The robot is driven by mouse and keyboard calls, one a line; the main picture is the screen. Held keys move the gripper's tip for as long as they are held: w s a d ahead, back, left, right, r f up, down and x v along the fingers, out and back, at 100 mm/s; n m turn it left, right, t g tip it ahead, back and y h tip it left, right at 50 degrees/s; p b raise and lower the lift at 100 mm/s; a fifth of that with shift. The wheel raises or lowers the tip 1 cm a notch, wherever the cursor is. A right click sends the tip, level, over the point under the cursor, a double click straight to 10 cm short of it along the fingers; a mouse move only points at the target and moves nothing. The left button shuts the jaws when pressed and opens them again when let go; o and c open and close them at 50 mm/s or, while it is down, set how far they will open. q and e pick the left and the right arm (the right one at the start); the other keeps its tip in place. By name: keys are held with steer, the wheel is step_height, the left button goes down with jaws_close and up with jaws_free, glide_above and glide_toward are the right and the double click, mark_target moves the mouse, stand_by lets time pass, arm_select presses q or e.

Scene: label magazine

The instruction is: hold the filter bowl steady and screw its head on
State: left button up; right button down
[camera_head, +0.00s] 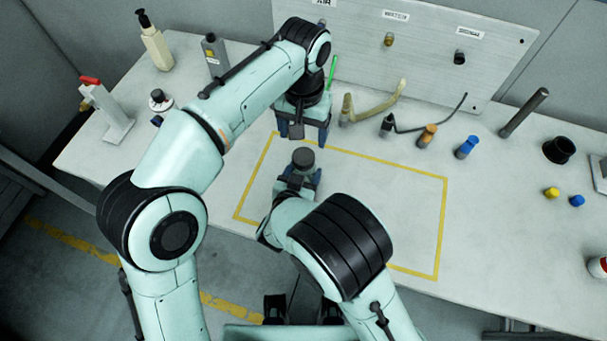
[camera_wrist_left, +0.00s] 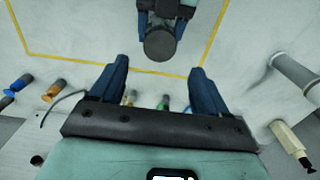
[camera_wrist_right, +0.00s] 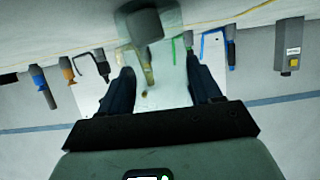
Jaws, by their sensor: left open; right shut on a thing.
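A short dark cylinder (camera_head: 302,158), which looks like the filter bowl, stands upright near the far left corner of the yellow outline. Its flat dark top shows in the left wrist view (camera_wrist_left: 160,44). I cannot tell whether that top is the bowl's own or the screw-on head. My right gripper (camera_head: 298,180) is shut on it from the near side; its blue fingers flank it. My left gripper (camera_head: 303,132) is open and empty, just beyond the cylinder and apart from it. In the right wrist view a dark square-ended thing is at the top, and I cannot tell what it is.
A yellow outline (camera_head: 442,220) marks the table, mostly bare inside. Behind stand a tan hose (camera_head: 380,108), an orange-topped piece (camera_head: 428,135) and a blue-topped piece (camera_head: 466,147). A black cup (camera_head: 559,150) is at right. Bottles and a red-topped stand (camera_head: 105,112) are at left.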

mark_target(304, 156)
arm_select(q)
steer(key=n, duration=0.3)
steer(key=shift+d+f+n, duration=0.1)
steer(key=shift+f+n, duration=0.15)
steer(key=shift+n, duration=0.05)
steer(key=n, duration=0.4)
steer(key=shift+s+f+n, duration=0.1)
steer(key=shift+f+n, duration=0.1)
steer(key=shift+n, duration=0.1)
steer(key=n, duration=0.7)
steer(key=shift+f, duration=0.15)
steer(key=n, duration=1.1)
steer(key=shift+r+n, duration=0.35)
steer(key=shift+n, duration=0.05)
steer(key=n, duration=0.4)
steer(key=shift+r+n, duration=0.3)
steer(key=shift+f, duration=0.15)
steer(key=shift+f, duration=3.9)
